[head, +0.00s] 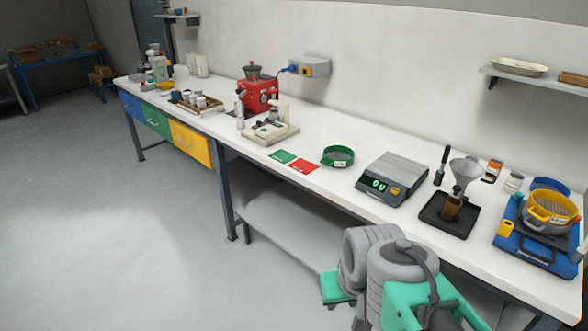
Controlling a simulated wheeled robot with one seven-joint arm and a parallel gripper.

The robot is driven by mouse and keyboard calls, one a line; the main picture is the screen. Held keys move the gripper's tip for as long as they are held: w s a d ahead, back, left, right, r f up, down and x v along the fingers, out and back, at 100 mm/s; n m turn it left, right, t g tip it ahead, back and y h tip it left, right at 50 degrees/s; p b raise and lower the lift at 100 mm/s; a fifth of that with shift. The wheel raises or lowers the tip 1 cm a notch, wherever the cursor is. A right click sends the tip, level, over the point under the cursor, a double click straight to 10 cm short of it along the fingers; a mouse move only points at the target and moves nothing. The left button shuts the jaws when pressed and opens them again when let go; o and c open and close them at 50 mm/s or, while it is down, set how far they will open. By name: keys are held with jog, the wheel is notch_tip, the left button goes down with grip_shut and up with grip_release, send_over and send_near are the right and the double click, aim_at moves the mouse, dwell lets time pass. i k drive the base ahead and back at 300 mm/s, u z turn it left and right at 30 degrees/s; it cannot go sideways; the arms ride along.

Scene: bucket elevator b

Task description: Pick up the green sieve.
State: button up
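The green sieve (338,157) is a shallow round pan with a dark green rim. My grey and teal arm shows at the bottom right, in front of the bench and apart from the sieve. I cannot make out my gripper's fingers in this view.
A green card (283,156) and a red card (303,166) lie left of the sieve. A grey scale (393,178) stands right of it, then a funnel (465,174) on a black tray and a yellow sieve (552,207). A red grinder (258,93) stands farther left. Open floor lies left.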

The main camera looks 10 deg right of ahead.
aim_at(337, 156)
jog(key=u, duration=0.55)
jog(key=i, duration=1.95)
